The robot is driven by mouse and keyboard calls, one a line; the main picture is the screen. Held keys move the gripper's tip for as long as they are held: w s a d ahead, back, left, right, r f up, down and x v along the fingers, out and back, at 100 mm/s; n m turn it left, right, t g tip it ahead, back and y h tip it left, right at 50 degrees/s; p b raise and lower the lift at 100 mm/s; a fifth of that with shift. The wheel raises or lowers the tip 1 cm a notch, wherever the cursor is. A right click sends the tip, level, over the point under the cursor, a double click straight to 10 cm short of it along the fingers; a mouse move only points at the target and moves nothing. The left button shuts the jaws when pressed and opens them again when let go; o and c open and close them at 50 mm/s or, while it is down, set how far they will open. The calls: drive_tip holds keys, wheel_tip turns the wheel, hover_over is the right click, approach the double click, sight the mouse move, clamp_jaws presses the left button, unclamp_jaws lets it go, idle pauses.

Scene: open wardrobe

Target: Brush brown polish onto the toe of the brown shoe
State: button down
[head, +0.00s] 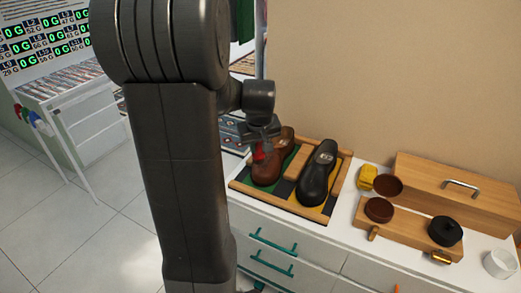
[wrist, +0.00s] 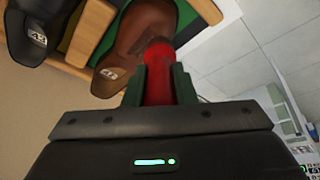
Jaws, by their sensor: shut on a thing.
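The brown shoe (head: 267,172) lies on the green side of a wooden tray (head: 241,185) on the white counter, left of a black shoe (head: 318,174). It also shows in the wrist view (wrist: 138,35). My gripper (wrist: 159,85) is shut on a red handle (wrist: 158,70), seen as a small red patch in the head view. The handle's far end meets or overlaps the brown shoe in the wrist view; the bristles are hidden, so I cannot tell whether they touch. An open tin of brown polish (head: 379,210) sits on a wooden board to the right.
A tin lid (head: 388,187), a yellow item (head: 367,176), a black round tin (head: 445,231) and a wooden box (head: 460,190) stand on the right. A white cup (head: 500,263) is at the front right. My arm hides the left middle.

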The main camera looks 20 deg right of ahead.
drive_tip(key=shift+s+a+r, duration=0.1)
drive_tip(key=shift+s+r, duration=0.05)
drive_tip(key=shift+r, duration=0.45)
drive_tip(key=shift+r+p, duration=1.65)
drive_tip(key=shift+r, duration=0.4)
